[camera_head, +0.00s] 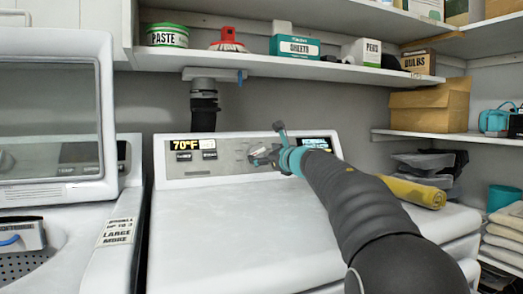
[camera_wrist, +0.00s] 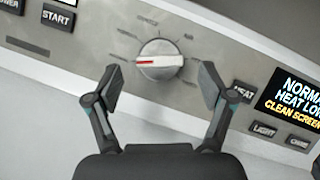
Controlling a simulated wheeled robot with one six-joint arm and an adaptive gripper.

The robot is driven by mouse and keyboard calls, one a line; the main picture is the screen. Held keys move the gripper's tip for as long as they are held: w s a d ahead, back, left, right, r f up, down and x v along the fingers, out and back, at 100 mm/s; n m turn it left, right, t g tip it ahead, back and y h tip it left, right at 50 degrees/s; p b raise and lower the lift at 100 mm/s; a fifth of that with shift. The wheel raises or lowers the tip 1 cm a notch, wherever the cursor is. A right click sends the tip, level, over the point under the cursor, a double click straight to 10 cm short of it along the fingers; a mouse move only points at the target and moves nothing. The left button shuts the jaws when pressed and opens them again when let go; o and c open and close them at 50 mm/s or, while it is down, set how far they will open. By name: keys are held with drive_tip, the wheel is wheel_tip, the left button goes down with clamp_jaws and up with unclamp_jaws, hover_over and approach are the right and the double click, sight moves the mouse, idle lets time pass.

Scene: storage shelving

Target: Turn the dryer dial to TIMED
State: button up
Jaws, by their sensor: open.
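The dryer (camera_head: 240,220) stands in the middle of the head view, with its control panel along the back edge. The round silver dial (camera_wrist: 160,59) is on the panel in the wrist view, with a red mark pointing left in the picture. The labels around the dial are too small to read. My gripper (camera_wrist: 162,84) is open, its two fingers on either side of the dial's near edge and apart from it. In the head view my gripper (camera_head: 265,146) is at the panel and hides most of the dial.
The panel has a START button (camera_wrist: 57,18), a HEAT button (camera_wrist: 242,92), a LIGHT button (camera_wrist: 264,130) and a lit display (camera_wrist: 290,94). A washer with a raised lid (camera_head: 60,110) stands left. A shelf with boxes (camera_head: 270,66) hangs above. A yellow roll (camera_head: 415,192) lies on the dryer's right.

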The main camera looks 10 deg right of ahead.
sight(257, 155)
drive_tip(key=shift+x, duration=1.15)
drive_tip(key=c, duration=1.2)
drive_tip(key=shift+o, duration=0.2)
drive_tip(key=shift+m, duration=0.3)
